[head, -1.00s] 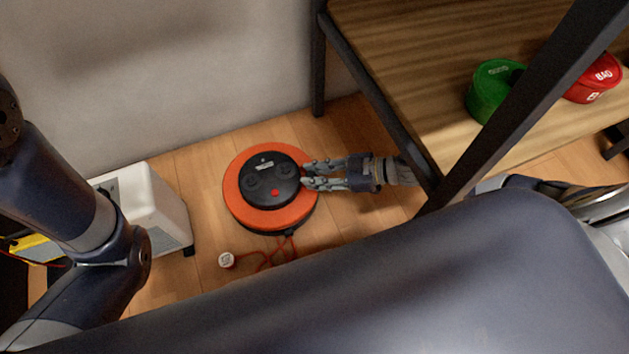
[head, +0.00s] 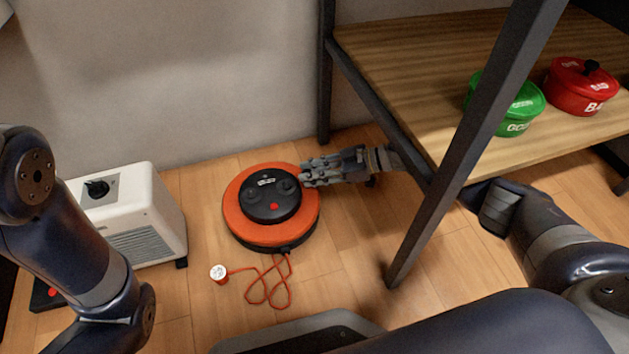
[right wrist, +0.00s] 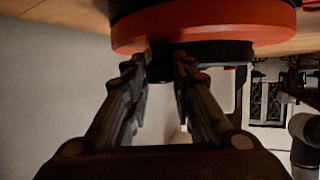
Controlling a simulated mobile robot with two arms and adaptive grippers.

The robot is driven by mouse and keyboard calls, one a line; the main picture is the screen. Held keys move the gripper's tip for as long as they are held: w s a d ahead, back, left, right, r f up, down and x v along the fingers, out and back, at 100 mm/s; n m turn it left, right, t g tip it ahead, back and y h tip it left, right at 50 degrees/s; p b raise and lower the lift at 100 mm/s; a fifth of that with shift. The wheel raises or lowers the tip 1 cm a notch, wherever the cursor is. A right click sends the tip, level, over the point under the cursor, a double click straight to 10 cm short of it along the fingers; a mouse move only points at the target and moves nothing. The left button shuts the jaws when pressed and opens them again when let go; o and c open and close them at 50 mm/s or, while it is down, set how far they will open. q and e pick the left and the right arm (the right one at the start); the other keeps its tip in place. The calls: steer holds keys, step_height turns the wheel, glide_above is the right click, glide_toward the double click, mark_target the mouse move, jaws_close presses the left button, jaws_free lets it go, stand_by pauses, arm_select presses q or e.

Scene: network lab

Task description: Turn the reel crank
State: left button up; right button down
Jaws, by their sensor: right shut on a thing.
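The cable reel (head: 240,222) lies flat on the wooden floor, an orange disc with a black hub (head: 268,198) and a red button on top. Its orange cable (head: 268,290) trails in front to a white plug (head: 218,273). My right gripper (head: 306,175) reaches in from the right to the reel's right edge. In the right wrist view the reel's orange rim (right wrist: 205,28) is at the top, and my two fingers are shut on a dark crank knob (right wrist: 160,58), mostly shadowed. The knob is hidden in the head view. My left arm shows, but its gripper does not.
A white boxy unit (head: 150,215) stands left of the reel. A shelf rack (head: 425,70) with a dark leg (head: 405,255) stands at right, close to my right arm. It bears a green pot (head: 520,112) and a red pot (head: 580,88). A wall is behind.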

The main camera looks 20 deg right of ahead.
steer(key=shift+w+d, duration=0.15)
steer(key=c, duration=1.4)
jaws_free()
steer(key=shift+o, duration=0.2)
steer(key=v, duration=1.2)
